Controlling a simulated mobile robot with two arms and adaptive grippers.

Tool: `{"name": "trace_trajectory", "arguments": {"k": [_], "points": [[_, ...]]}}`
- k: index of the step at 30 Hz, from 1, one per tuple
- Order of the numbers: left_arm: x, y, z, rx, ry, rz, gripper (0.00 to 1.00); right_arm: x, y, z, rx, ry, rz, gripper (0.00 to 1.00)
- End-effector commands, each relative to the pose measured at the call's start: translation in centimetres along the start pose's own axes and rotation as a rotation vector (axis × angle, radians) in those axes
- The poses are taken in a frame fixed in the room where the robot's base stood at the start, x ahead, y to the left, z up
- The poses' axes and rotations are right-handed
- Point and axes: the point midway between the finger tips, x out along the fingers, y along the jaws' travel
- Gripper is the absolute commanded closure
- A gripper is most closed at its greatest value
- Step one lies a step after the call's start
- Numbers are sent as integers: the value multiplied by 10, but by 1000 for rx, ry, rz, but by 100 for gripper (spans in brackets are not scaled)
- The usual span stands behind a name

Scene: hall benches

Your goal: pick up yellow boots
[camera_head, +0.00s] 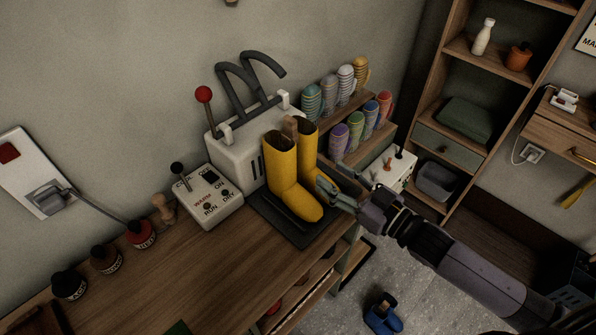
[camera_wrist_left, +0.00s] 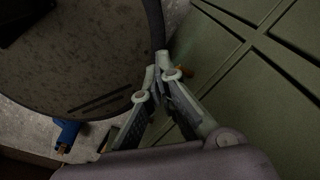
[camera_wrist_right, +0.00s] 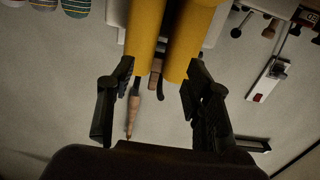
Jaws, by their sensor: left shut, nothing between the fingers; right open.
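The yellow boots (camera_head: 285,175) stand upright as a pair on a dark mat (camera_head: 275,227) on the wooden bench, in front of a white machine. A brown wooden piece shows at their tops. My right gripper (camera_head: 333,188) is at the right side of the boots in the head view, close to the right boot. In the right wrist view the boot shafts (camera_wrist_right: 165,35) lie ahead and between the open fingers of the right gripper (camera_wrist_right: 160,90); I cannot tell if they touch. My left gripper (camera_wrist_left: 157,80) is shut and empty, away from the boots, and shows only in its wrist view.
The white machine (camera_head: 238,157) with black hoses and a control box (camera_head: 209,196) stand left of the boots. Striped rolls (camera_head: 345,85) fill a stepped rack behind. Several bottles (camera_head: 140,234) line the bench's left back. The bench front (camera_head: 215,270) is mostly clear.

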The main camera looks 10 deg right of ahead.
Motion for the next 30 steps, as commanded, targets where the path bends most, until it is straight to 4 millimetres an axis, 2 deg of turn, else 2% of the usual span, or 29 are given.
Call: {"name": "trace_trajectory", "arguments": {"k": [3, 8, 16, 24, 30], "points": [[-8, -2, -12, 0, 17, -2, 100, 22, 0, -4, -1, 5, 0, 54], [-14, -3, -24, 1, 35, -4, 100, 46, 0, -3, 0, 3, 0, 54], [-20, -3, -22, 1, 31, -3, 100, 64, -1, -1, 1, 2, 0, 54], [-35, -2, -15, 1, 19, -2, 100, 101, -4, 3, 1, 2, 0, 54], [-36, -2, -14, 1, 17, -2, 100, 109, -4, 6, 0, 0, 0, 54]]}}
